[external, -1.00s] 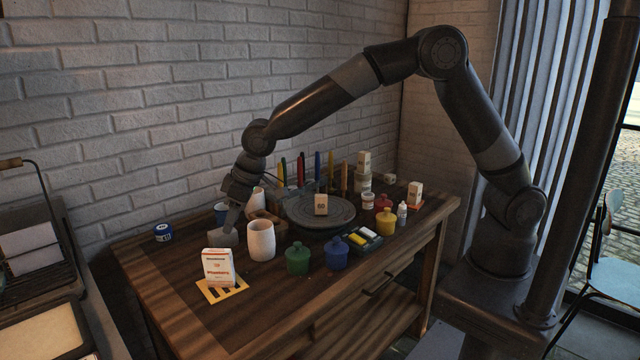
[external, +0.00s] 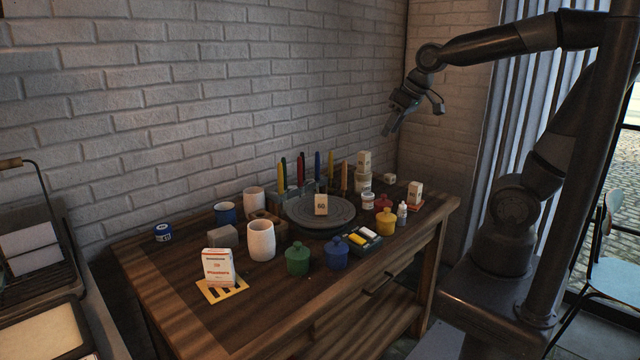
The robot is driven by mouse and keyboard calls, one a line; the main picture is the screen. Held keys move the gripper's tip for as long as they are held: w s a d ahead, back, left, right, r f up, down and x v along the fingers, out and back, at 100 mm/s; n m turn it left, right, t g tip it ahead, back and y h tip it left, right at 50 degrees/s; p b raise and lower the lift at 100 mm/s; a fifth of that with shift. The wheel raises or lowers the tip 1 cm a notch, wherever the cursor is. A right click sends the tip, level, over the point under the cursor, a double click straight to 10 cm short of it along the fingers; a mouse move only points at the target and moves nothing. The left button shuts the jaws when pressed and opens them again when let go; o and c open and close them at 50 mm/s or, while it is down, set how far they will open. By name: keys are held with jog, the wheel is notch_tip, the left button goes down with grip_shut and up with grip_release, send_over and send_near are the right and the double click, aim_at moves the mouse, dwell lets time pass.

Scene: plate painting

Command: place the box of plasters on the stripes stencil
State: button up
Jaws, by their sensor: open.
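The box of plasters (external: 218,266), a white box with red lettering too small to read surely, stands upright on the yellow stripes stencil (external: 236,291). The stencil lies flat at the front left of the wooden table. My gripper (external: 413,118) is open and empty, high above the table's back right, far from the box.
A grey block (external: 224,236), a white vase (external: 261,240) and green (external: 298,259) and blue (external: 335,253) jars stand near the stencil. A turntable (external: 305,212) bears a small box marked 80 (external: 321,205).

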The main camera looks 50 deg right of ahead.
jog(key=s+d+f+m+h, duration=0.1)
jog(key=s+d+f+m, duration=0.1)
jog(key=s+d, duration=0.4)
jog(key=shift+s+f, duration=0.25)
jog(key=shift+s, duration=1.45)
